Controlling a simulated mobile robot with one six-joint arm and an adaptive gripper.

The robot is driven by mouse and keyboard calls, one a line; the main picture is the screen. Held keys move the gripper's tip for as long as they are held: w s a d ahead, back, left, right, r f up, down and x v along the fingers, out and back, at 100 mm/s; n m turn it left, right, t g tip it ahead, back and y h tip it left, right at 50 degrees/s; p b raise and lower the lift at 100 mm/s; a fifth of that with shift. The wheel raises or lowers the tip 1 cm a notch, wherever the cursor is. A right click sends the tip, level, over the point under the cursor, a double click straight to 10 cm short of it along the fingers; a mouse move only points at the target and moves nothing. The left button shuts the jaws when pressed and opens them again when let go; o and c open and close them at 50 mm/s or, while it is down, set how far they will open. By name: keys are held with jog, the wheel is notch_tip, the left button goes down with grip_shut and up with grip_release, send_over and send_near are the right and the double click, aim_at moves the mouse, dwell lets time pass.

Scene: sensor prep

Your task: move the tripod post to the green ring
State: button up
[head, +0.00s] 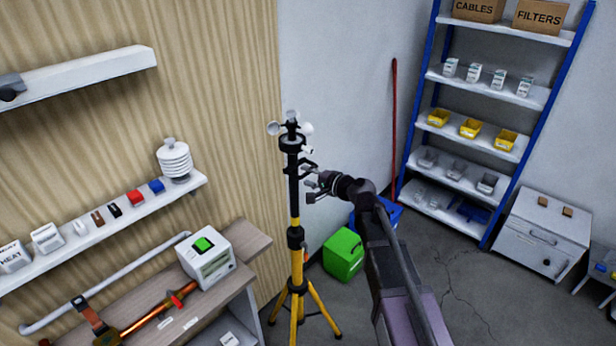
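The tripod post (294,190) stands upright left of centre in the head view. It has yellow legs, a black and yellow mast, and a small cup-type wind sensor (291,128) on top. My gripper (309,181) is just right of the upper mast, level with its black section. Its fingers look spread apart, one above the other, with the tips close to the mast. I cannot tell whether they touch it. No green ring shows in this view.
A green box (343,255) and a blue bin (385,214) stand on the floor behind my arm. A workbench (160,290) with a white device (207,256) is at left. A blue-framed shelf rack (490,95) and white cabinet (540,235) stand right. Grey floor is open at lower right.

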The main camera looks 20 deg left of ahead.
jog(key=b, duration=1.8)
send_near(298, 218)
jog(key=shift+x, duration=2.65)
jog(key=f+p+v, duration=0.1)
jog(key=p+v, duration=0.1)
jog(key=v, duration=1.2)
jog(key=shift+s+d+n+h+p, duration=0.2)
jog(key=shift+d+n+h+p, duration=0.1)
jog(key=shift+d+p, duration=0.1)
jog(key=shift+d, duration=0.1)
